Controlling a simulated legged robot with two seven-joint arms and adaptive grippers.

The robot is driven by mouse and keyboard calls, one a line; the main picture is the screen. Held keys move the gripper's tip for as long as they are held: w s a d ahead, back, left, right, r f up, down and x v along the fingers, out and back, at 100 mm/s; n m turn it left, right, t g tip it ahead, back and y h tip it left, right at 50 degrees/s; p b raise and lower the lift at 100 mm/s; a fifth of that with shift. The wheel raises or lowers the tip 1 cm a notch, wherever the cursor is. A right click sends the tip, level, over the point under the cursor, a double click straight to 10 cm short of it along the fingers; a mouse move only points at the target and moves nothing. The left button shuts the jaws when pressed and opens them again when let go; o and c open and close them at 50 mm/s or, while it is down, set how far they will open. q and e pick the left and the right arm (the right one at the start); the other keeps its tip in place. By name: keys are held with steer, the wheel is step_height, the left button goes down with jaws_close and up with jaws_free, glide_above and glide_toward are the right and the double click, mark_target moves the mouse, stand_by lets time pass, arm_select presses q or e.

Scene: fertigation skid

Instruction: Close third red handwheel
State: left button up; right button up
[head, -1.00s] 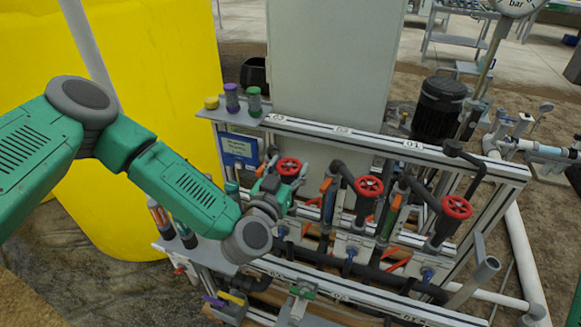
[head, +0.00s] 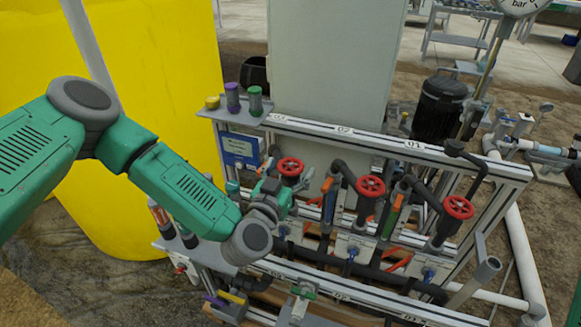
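Three red handwheels sit in a row on the skid. The leftmost (head: 290,167) is on the line under the label that looks like 03; the middle one (head: 370,187) is under 02 and the right one (head: 458,207) under 01. My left gripper (head: 277,188) is just below and left of the leftmost handwheel, close to its rim. I cannot tell whether it touches the wheel. Its fingers are small and dark against the pipes, so their opening is unclear. The wheel's stem is partly hidden behind the gripper. My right gripper is not in view.
An aluminium frame rail (head: 380,143) runs behind the handwheels. Several capped bottles (head: 254,101) stand on a shelf at its left end. A yellow tank (head: 150,60) is behind my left arm, and a grey cabinet (head: 330,60) stands behind the rail. Dark pipes surround the wheels.

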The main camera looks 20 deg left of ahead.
arm_select(q)
steer(key=shift+r, duration=0.15)
steer(key=shift+s, duration=0.1)
steer(key=s, duration=1.1)
steer(key=shift+s+a, duration=0.3)
steer(key=shift+a, duration=0.05)
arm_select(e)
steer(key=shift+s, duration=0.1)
